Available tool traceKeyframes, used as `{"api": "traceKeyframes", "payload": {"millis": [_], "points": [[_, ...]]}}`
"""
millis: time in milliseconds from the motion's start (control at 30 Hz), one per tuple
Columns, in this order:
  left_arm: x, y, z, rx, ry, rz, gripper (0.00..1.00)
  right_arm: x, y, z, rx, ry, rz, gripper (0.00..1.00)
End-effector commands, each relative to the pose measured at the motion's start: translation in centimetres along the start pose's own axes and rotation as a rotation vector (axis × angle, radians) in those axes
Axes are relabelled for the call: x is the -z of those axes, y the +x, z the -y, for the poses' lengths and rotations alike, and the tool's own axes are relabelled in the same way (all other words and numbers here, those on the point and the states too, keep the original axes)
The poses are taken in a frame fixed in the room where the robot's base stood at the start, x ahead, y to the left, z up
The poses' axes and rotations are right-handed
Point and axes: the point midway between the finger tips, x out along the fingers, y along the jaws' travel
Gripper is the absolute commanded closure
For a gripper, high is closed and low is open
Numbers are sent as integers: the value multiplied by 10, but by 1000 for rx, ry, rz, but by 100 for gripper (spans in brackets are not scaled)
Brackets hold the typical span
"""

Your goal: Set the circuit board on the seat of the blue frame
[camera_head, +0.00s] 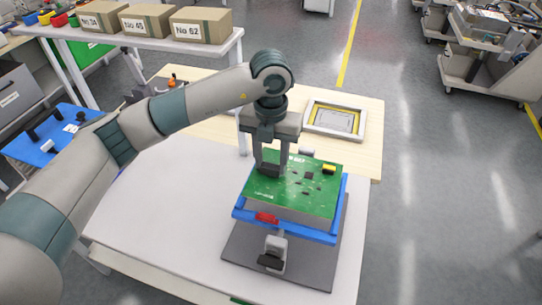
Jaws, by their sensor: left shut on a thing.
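The green circuit board (308,190) is over the blue frame (290,229), which stands on a dark grey base plate (240,260) on the white table. My left gripper (269,168) points down at the board's back left part and is shut on it, at a dark part on its top. The board covers most of the frame's seat. A grey face shows between the board's front edge and the blue front bar. I cannot tell whether the board touches the seat. My right gripper is not in view.
A red piece (266,218) and a clamp with a black end (273,258) are at the frame's front. A framed tray (336,119) lies on the wooden table behind. Numbered cardboard boxes (146,20) stand on a shelf at back left. The white table's left part is clear.

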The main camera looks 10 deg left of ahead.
Motion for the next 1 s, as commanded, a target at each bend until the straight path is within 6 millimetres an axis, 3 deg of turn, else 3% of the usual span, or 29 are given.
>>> {"api": "traceKeyframes", "payload": {"millis": [333,1000], "points": [[0,25,0,0,-1,0,95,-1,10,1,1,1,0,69],[0,31,0,0,0,1,95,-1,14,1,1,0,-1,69]]}}
